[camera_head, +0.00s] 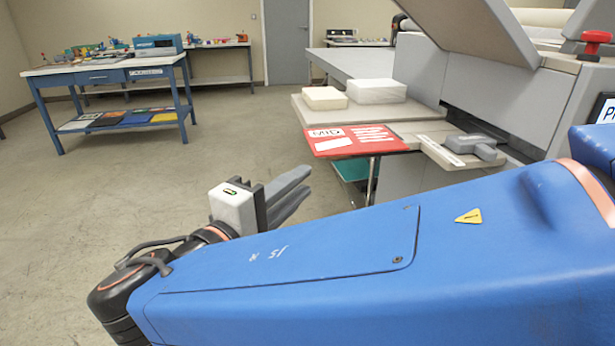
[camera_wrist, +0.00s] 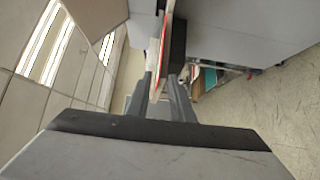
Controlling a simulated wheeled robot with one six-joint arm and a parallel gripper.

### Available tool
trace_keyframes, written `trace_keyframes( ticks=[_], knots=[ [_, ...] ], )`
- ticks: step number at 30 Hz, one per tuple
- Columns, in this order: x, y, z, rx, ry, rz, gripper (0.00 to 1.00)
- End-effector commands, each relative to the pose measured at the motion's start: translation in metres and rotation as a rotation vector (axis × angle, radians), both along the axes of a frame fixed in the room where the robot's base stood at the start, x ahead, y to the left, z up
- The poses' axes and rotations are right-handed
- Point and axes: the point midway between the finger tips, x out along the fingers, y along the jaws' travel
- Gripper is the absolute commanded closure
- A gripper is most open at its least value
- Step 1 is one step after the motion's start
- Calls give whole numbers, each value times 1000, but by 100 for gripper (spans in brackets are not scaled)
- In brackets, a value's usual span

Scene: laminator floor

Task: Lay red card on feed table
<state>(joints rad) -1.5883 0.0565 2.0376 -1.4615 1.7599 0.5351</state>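The red card (camera_head: 357,139), with white print and a white label, lies flat at the front of the grey feed table (camera_head: 418,132) in the head view. Its near edge seems to stick out past the support; what bears it there is hidden. My gripper (camera_head: 300,186) is in the air to the left of and lower than the card, pointing toward it, and apart from it. In the wrist view my gripper (camera_wrist: 164,85) has its two fingers apart with nothing between them. The card shows there as a thin red edge (camera_wrist: 163,45) beyond the fingertips.
Two pale stacks (camera_head: 325,98) (camera_head: 376,91) stand on the grey surface behind the card. A grey handle (camera_head: 473,145) on a ledge is to its right, beside the laminator (camera_head: 515,108). Floor at left is clear up to a blue workbench (camera_head: 107,73).

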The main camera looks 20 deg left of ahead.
Motion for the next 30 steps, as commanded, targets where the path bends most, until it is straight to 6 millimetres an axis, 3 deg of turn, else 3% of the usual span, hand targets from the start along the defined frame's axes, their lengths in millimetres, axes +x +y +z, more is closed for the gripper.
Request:
trace_keyframes(
  ticks=[11, 15, 20, 24, 30],
  knots=[
    [-6, 1, 0, 0, 0, -2, 79],
    [7, -14, -2, 0, 29, -30, 79],
    [47, -65, -16, 4, 134, -128, 79],
    [80, -125, -34, 25, 257, -231, 79],
    [105, -207, -61, 87, 423, -362, 79]
  ],
)
